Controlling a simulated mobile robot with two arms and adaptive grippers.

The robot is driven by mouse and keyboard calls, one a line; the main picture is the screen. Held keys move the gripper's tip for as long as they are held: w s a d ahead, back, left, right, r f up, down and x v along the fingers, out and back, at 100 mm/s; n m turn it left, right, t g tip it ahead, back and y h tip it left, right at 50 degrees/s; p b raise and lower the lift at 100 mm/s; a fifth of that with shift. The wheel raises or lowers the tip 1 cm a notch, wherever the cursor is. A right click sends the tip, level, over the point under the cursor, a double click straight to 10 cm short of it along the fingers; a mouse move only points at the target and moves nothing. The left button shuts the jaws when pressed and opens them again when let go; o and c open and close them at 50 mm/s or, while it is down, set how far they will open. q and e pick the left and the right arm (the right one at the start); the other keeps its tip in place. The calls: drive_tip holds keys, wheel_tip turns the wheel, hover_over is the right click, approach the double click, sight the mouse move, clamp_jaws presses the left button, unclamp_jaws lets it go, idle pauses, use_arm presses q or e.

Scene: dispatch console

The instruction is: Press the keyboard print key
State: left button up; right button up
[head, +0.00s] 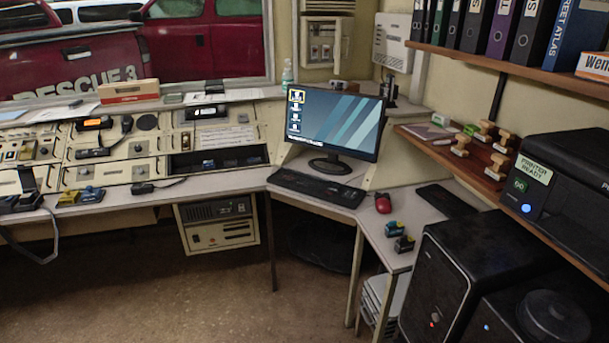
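A black keyboard (317,188) lies on the corner desk, in front of a monitor (336,125) that is lit with a blue desktop and a few icons. The keyboard's single keys are too small to tell apart, so I cannot make out the print key. A black printer (560,205) stands at the right; its small label (533,170) reads "PRINTER READY" and a blue light glows below it. Neither of my grippers is in view.
A dark flat pad (446,200) lies farther right. A black computer tower (465,270) blocks the lower right. A console (150,150) fills the left; the floor in front is clear.

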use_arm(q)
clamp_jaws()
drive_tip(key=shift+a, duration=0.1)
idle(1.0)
